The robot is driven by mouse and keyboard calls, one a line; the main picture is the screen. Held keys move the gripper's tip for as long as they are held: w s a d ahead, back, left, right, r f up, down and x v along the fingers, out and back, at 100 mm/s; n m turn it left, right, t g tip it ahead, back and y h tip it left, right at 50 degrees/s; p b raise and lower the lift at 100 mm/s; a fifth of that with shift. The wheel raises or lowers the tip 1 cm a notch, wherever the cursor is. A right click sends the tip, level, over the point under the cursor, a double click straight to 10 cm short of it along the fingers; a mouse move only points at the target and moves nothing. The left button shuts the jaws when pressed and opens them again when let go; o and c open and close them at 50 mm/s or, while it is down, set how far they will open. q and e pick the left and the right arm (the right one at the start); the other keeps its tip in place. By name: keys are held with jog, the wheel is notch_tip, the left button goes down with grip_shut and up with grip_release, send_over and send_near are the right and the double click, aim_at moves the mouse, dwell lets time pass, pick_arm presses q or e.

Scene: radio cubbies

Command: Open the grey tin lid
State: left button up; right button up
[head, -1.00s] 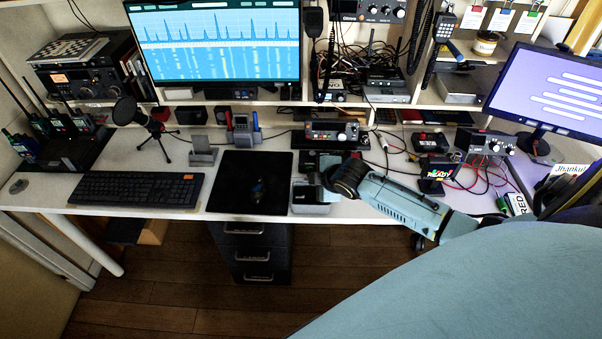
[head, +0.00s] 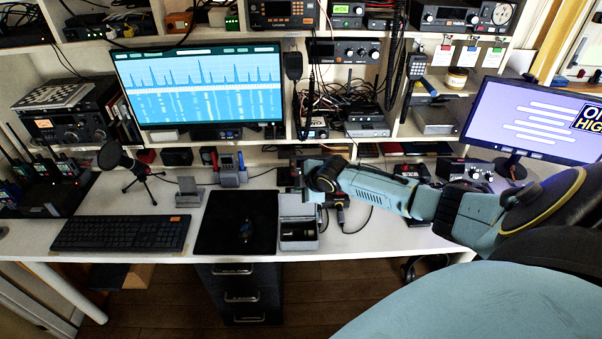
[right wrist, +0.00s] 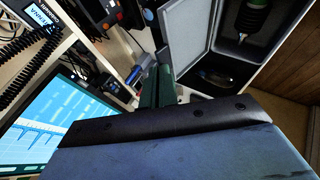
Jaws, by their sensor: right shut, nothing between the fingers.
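The grey tin (head: 283,243) stands on the desk just right of the black mat. Its lid (head: 298,205) is swung up at the back edge, and the inside of the tin shows. A dark cylinder (head: 297,233) lies in it. In the right wrist view, the lid (right wrist: 195,38) is a pale grey panel beside the open tin, with the dark cylinder (right wrist: 252,20) inside. My right gripper (head: 288,178) is behind and above the raised lid, shut and empty. Its dark green fingers (right wrist: 158,75) show close to the lid; whether they touch it is unclear. My left gripper is out of view.
The black mat (head: 215,222) and keyboard (head: 120,234) lie left of the tin. A phone stand (head: 189,191) and pen holder (head: 231,176) stand behind the mat. Radios and cables crowd the shelf and the desk's right side. The desk's front edge is clear.

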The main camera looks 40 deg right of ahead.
jog(key=o, duration=0.5)
jog(key=shift+s+a+f, duration=0.2)
jog(key=shift+f, duration=0.1)
jog(key=shift+r, duration=0.1)
jog(key=p+v, duration=0.2)
jog(key=v, duration=1.1)
jog(key=shift+r, duration=0.15)
